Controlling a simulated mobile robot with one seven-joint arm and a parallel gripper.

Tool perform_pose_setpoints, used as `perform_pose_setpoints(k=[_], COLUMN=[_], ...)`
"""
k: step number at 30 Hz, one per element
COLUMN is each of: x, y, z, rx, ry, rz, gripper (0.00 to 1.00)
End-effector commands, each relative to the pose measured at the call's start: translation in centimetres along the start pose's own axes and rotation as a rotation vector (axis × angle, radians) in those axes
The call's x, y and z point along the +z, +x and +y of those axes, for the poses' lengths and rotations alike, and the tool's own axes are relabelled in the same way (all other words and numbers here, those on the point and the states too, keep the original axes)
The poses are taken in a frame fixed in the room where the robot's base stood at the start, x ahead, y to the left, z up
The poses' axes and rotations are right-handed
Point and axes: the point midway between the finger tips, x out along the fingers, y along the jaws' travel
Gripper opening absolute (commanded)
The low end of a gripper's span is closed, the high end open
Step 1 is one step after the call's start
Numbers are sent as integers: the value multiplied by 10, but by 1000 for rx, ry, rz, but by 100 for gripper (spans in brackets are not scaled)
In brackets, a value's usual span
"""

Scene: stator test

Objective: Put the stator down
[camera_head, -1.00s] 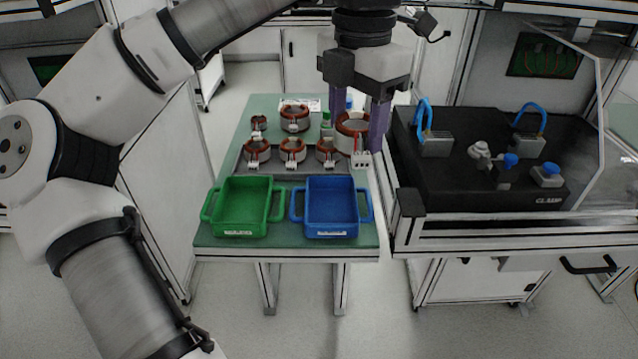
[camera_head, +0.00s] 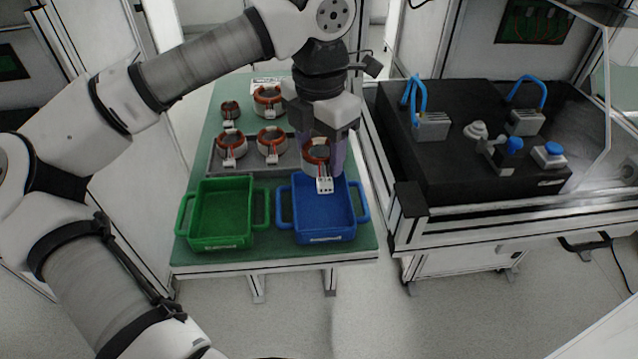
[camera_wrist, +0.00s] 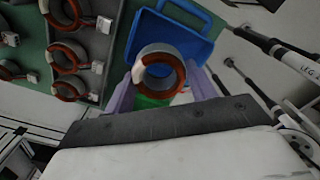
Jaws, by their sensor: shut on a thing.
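My gripper (camera_head: 322,158) is shut on a stator (camera_head: 316,150), a grey ring with reddish-brown windings and a white connector block hanging toward the front. In the head view it is held over the back part of the blue bin (camera_head: 340,232). In the wrist view the stator (camera_wrist: 160,72) sits between the two purple fingers, with the blue bin (camera_wrist: 197,47) behind it. Its height above the bin floor is hard to tell.
A green bin (camera_head: 221,241) stands left of the blue one. Several other stators, one of them at the back (camera_head: 268,100), stand on the green table (camera_head: 205,158), some on a grey tray. A black test bench (camera_head: 455,90) with clamps is at the right.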

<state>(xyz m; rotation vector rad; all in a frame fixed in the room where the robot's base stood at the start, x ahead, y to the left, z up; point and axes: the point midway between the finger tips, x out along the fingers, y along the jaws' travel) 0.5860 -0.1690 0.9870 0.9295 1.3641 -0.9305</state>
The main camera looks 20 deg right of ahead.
Motion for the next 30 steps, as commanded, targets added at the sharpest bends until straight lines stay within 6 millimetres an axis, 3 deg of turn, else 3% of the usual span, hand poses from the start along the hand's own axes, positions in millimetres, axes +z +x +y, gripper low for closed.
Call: perform_pose_setpoints(k=[4, 11, 19, 30], x=[0, 0, 0, 0], y=[28, 46, 82, 88], z=[0, 0, 0, 0], rx=[-3, 0, -2, 1], ry=[1, -2, 0, -1], rz=[-1, -1, -1, -1], gripper=[22, 22, 22, 22])
